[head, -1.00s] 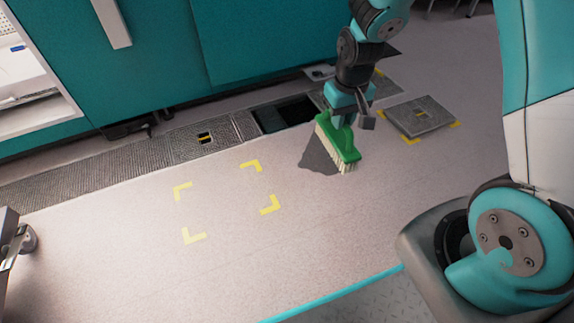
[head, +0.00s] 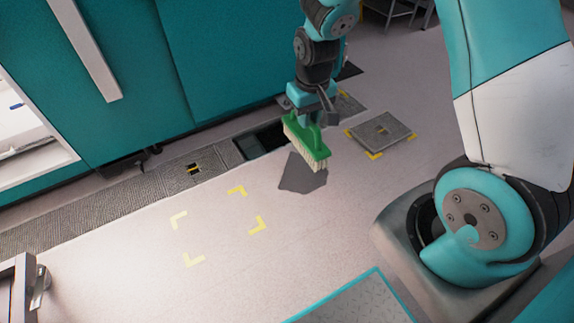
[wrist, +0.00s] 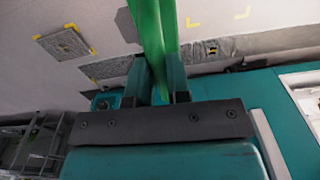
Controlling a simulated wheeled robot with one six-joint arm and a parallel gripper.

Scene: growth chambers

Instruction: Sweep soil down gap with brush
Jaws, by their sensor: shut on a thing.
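My gripper (head: 309,116) is shut on the green brush (head: 305,138) with pale bristles and holds it bristles down. The wrist view shows the brush's green handle (wrist: 153,35) between my fingers. A flat dark grey patch (head: 299,177), seemingly the soil, lies on the pale floor just below and left of the brush in the head view. I cannot tell whether the bristles touch the floor or the patch. The open dark gap (head: 265,140) is in the floor channel, left of the brush and beyond the patch.
A square cover plate (head: 380,132) lies on the floor at right, with yellow corner marks. More yellow corner marks (head: 258,225) outline bare floor at left. Grating (head: 135,195) runs along the teal cabinets (head: 225,60).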

